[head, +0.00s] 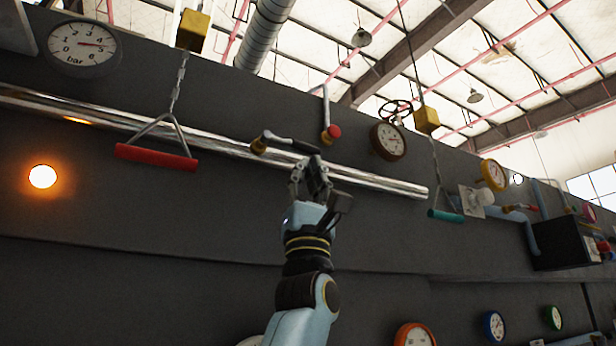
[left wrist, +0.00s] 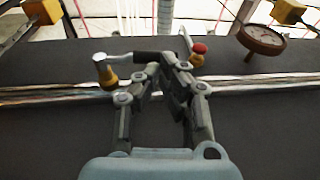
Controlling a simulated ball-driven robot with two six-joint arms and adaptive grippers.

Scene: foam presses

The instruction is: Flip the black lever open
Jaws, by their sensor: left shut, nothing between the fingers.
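The black lever (head: 290,142) is on the dark panel just above the shiny horizontal pipe. It has a brass-coloured base (head: 258,146) at its left end, and its black handle runs to the right and slightly down. In the left wrist view the handle (left wrist: 147,57) lies roughly level, just beyond the fingertips, which partly hide its right part. My left gripper (head: 312,168) is shut and empty, just below the right end of the handle. It also shows in the left wrist view (left wrist: 160,70). I cannot tell whether the fingers touch the handle. My right gripper is out of view.
A red-knobbed lever (head: 331,131) stands close to the right of the black lever. A round gauge (head: 388,141) is farther right. A red pull handle (head: 156,157) hangs at left and a green one (head: 445,216) at right. The panel below the pipe (head: 380,183) is mostly bare.

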